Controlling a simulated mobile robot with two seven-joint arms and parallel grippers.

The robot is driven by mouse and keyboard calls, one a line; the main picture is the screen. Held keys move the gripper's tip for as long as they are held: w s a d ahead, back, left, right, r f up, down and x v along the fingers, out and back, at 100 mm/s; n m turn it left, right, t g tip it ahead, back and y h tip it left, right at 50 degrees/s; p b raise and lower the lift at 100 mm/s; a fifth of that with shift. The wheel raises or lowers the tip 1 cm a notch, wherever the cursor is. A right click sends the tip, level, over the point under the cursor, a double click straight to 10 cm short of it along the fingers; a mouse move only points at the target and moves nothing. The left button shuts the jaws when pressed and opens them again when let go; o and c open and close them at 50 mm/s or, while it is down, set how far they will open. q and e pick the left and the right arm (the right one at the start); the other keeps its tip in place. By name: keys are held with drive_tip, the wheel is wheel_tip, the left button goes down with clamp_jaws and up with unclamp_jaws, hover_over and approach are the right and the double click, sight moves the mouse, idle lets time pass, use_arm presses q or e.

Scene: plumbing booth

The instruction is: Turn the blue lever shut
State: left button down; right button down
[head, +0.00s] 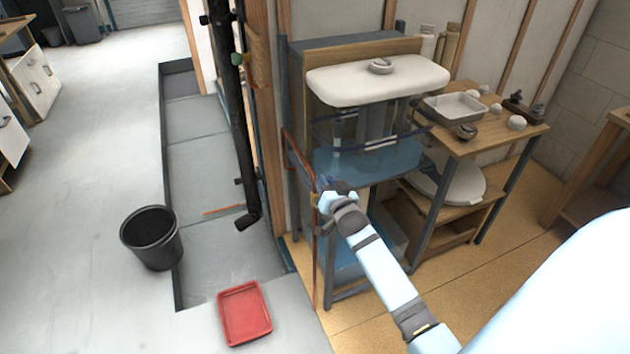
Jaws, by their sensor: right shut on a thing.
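My right arm reaches in from the lower right, and my right gripper (326,194) is at the copper pipe (315,262) in front of the clear tank. The gripper is shut on what looks like the blue lever (325,183), of which only a small blue bit shows above the fingers. The gripper hides most of the lever and the valve, so I cannot tell the lever's exact angle. A small brassy part (313,200) shows on the pipe just left of the fingers. My left gripper is not in view.
A black bucket (152,238) and a red tray (244,313) are on the floor at left.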

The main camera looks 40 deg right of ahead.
drive_tip(key=shift+s+d+m+p, duration=0.1)
drive_tip(key=shift+d+m+p, duration=0.5)
drive_tip(key=shift+m, duration=0.4)
drive_tip(key=d+f+m, duration=0.3)
drive_tip(key=f+m, duration=0.3)
drive_tip(key=m, duration=0.6)
drive_tip(key=shift+s+d+f+b, duration=0.2)
drive_tip(key=shift+s+f+b, duration=0.1)
drive_tip(key=shift+s+f, duration=0.05)
drive_tip(key=c, duration=0.9)
unclamp_jaws()
drive_tip(key=shift+f, duration=0.1)
